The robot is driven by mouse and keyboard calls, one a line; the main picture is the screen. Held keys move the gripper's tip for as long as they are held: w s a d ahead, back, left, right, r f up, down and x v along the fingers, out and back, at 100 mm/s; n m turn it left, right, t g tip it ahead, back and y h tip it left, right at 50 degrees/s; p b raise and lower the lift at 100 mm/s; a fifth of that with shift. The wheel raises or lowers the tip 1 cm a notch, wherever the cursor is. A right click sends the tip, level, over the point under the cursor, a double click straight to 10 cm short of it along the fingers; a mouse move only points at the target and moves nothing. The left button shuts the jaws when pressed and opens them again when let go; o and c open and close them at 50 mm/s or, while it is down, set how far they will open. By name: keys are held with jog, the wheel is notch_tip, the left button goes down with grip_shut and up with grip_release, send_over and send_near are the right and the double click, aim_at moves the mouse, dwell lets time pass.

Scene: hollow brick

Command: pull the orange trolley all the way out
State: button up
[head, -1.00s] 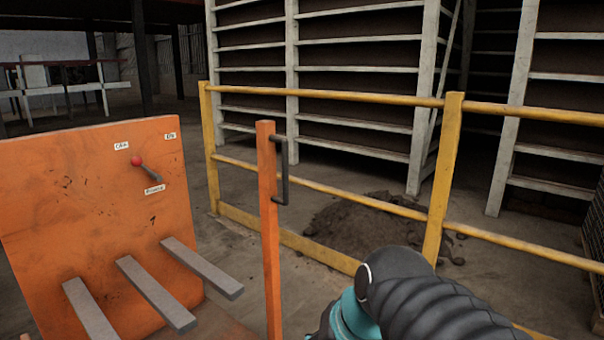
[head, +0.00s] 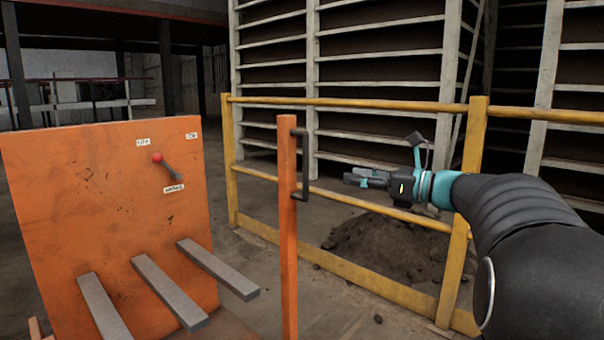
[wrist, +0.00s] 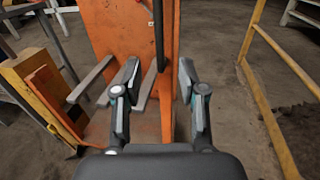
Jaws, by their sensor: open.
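The orange trolley (head: 100,215) stands at the left in the head view, with an upright orange post (head: 288,230) at its near right side. A dark bar handle (head: 304,165) is fixed to the post's right side. My gripper (head: 348,179) is open and empty, to the right of the handle and apart from it, pointing left. In the wrist view the handle (wrist: 159,35) runs down in front of the orange post (wrist: 168,95), and my gripper's two fingers (wrist: 160,82) are spread on either side of that line, with the handle's lower end a little beyond them.
Grey bars (head: 170,290) stick out from the trolley's panel, which carries a red-knobbed lever (head: 165,164). A yellow railing (head: 380,103) runs behind the post and my arm. A dirt pile (head: 390,250) lies behind the railing. Bare floor shows right of the post.

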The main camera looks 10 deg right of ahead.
send_over(306, 196)
jog(key=shift+w, duration=0.4)
grip_shut()
